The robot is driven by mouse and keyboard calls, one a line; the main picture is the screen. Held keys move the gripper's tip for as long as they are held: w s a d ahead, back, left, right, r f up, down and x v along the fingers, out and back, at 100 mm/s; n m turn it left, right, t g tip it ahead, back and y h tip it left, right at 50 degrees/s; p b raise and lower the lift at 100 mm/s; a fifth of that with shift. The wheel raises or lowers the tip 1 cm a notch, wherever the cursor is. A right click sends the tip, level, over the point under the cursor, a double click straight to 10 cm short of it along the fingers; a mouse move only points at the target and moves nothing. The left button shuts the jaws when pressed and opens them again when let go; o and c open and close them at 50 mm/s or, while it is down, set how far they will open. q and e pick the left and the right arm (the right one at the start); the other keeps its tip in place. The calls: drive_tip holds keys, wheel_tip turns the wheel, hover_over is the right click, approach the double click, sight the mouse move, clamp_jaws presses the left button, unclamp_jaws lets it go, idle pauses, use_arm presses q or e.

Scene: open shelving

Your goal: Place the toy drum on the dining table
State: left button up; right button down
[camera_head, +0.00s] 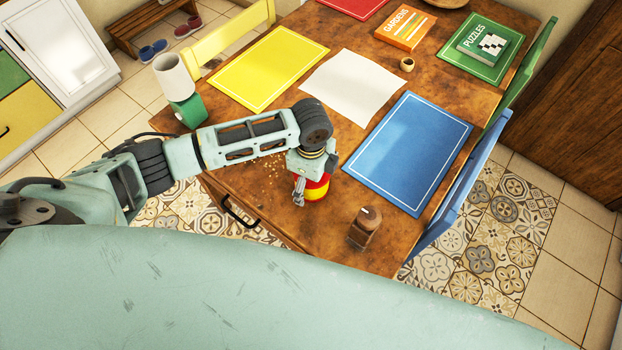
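The toy drum (317,188) is red and yellow and sits at the near part of the wooden dining table (330,135), on or just above its top. My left gripper (304,190) reaches down over the drum from above, with one finger seen against its left side. The wrist and gripper cover the drum's top, and the other finger is hidden, so I cannot tell whether the grip is closed. My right gripper is not in view.
Yellow (268,68), white (351,85) and blue (410,150) sheets lie on the table. A small brown wooden object (365,227) stands right of the drum. Blue (460,195) and yellow (230,35) chairs flank the table.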

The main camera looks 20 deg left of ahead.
use_arm(q)
wheel_tip(320, 180, up, 12)
drive_tip(key=shift+r+b, duration=0.15)
drive_tip(key=shift+b, duration=0.15)
idle(0.6)
